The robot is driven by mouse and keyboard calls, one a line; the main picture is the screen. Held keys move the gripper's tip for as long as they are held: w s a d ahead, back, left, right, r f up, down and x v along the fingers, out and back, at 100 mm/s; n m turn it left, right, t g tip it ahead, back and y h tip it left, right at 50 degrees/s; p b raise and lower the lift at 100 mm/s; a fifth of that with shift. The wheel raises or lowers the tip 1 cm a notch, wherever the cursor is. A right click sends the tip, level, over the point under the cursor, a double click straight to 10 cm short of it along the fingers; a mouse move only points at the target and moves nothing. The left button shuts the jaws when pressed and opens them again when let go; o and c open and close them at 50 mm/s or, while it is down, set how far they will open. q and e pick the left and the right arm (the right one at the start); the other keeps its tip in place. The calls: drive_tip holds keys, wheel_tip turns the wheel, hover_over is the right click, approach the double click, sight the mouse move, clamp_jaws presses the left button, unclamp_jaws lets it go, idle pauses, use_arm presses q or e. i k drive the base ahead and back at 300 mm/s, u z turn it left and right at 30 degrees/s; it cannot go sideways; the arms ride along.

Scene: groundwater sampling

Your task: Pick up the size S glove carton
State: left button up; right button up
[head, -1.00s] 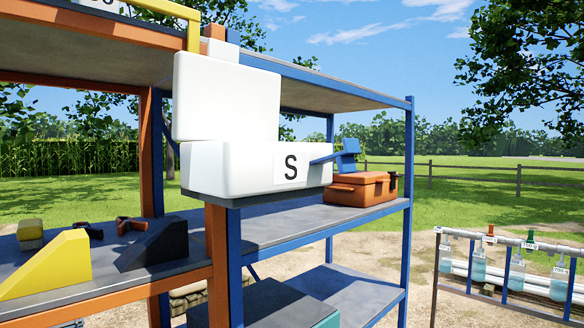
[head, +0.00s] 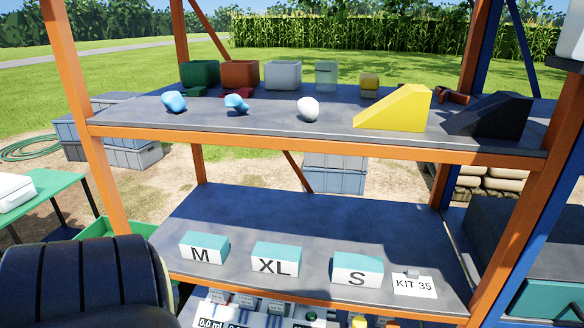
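The size S glove carton (head: 357,269) stands on the middle shelf of the orange rack, with a teal top and a white front marked S. The XL carton (head: 276,263) is to its left and the M carton (head: 204,252) is further left. A small white card reading KIT 35 (head: 413,286) is just right of the S carton. Neither gripper shows in the head view. A dark ribbed part at the lower left may be my own arm.
The upper shelf (head: 250,121) holds bins, blue and white lumps, a yellow wedge (head: 397,108) and a black wedge (head: 492,115). Orange posts (head: 82,120) bound the shelf. Bare shelf (head: 300,222) lies behind the cartons. A green table (head: 38,197) is at left.

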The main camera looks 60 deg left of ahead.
sight(356, 270)
drive_tip(key=u, duration=1.9)
